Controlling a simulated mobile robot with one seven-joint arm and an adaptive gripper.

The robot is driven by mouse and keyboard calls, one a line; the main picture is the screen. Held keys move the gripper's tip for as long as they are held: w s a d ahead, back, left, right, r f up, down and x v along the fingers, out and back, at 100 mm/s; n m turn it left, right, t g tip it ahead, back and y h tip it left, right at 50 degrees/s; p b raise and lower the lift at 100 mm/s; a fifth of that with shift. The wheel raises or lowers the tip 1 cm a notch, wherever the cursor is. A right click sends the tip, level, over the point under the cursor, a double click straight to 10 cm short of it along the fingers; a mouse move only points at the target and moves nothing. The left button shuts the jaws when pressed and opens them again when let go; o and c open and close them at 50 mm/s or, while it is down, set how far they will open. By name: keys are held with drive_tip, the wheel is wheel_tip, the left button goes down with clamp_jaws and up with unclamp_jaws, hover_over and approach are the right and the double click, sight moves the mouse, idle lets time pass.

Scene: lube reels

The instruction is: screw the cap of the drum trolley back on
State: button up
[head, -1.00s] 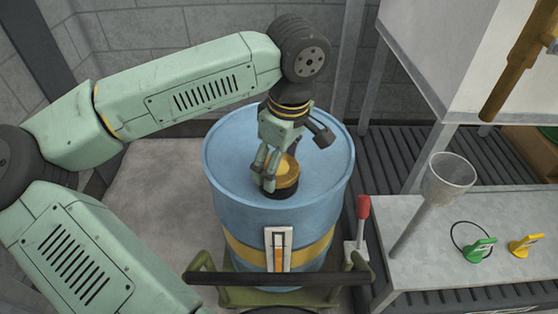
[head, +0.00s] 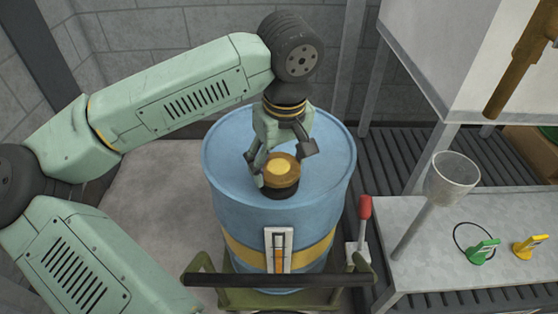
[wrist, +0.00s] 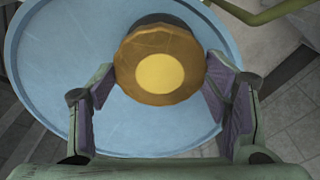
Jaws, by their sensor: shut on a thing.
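The brown cap (head: 282,169) with a yellow round top sits over the dark neck (head: 280,191) on the lid of the blue drum (head: 230,165). It looks level. How far its thread is engaged cannot be seen. My gripper (head: 281,165) reaches down from above and is shut on the cap, one finger on each side. In the wrist view the cap (wrist: 160,75) lies between the two finger pads, with the drum lid (wrist: 55,60) below it. The drum stands on the green trolley (head: 235,296).
A dark handle bar (head: 225,280) crosses the drum's front, beside a red-handled lever (head: 364,208). The lid around the cap is clear.

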drive_tip(key=shift+f+m+b, duration=0.15)
drive_tip(key=shift+m+b, duration=0.25)
drive_tip(key=shift+m, duration=0.8)
drive_tip(key=shift+m+h, duration=0.3)
drive_tip(key=shift+m, duration=0.9)
drive_tip(key=m+b, duration=0.1)
drive_tip(key=m, duration=0.2)
drive_tip(key=shift+b, duration=0.35)
drive_tip(key=shift+m+h, duration=0.3)
drive_tip(key=shift+m, duration=0.8)
drive_tip(key=shift+f+m+b, duration=0.1)
drive_tip(key=shift+m+b, duration=0.6)
drive_tip(key=shift+m, duration=0.4)
drive_tip(key=m, duration=0.3)
drive_tip(key=shift+a+r+b, duration=0.1)
drive_tip(key=shift+r+b, duration=0.1)
drive_tip(key=shift+b, duration=0.1)
drive_tip(key=o, duration=1.3)
